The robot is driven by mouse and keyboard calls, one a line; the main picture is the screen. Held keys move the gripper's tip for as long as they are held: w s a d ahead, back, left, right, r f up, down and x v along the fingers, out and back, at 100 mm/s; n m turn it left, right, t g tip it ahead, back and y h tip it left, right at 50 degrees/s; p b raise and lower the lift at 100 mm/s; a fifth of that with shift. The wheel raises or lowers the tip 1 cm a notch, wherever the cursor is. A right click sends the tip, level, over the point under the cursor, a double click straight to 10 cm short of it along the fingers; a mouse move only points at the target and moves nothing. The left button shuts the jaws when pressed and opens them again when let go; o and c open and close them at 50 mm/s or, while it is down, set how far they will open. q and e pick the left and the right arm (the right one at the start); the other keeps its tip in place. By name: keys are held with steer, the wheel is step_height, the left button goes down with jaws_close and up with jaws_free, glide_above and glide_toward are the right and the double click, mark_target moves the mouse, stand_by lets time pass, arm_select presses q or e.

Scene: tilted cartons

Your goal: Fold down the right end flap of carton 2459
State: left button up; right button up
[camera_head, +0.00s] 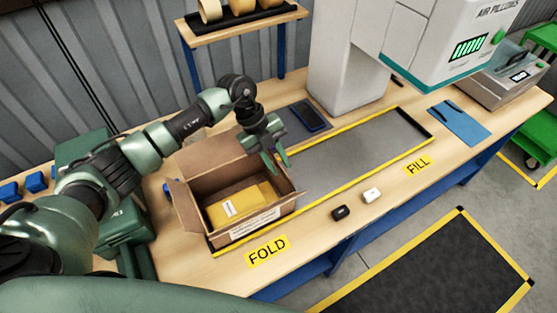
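An open brown carton (206,227) sits on the bench in the FOLD area, with a yellow packet (240,208) inside. A white label (255,223) is on its near side; its print is too small to read. The left end flap (184,205) stands up and leans outward. My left gripper (276,164) is above the carton's right end, fingers pointing down and spread apart, with nothing seen between them. The right end flap is partly hidden by the gripper; I cannot tell its exact angle or whether a finger touches it. My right gripper is out of view.
A grey mat with yellow edging (340,190) runs right toward the FILL label (417,165) and is mostly clear. A white machine (345,60) stands behind.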

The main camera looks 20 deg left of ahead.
arm_select(q)
steer(key=shift+f, duration=0.2)
jaws_close()
stand_by(1.3)
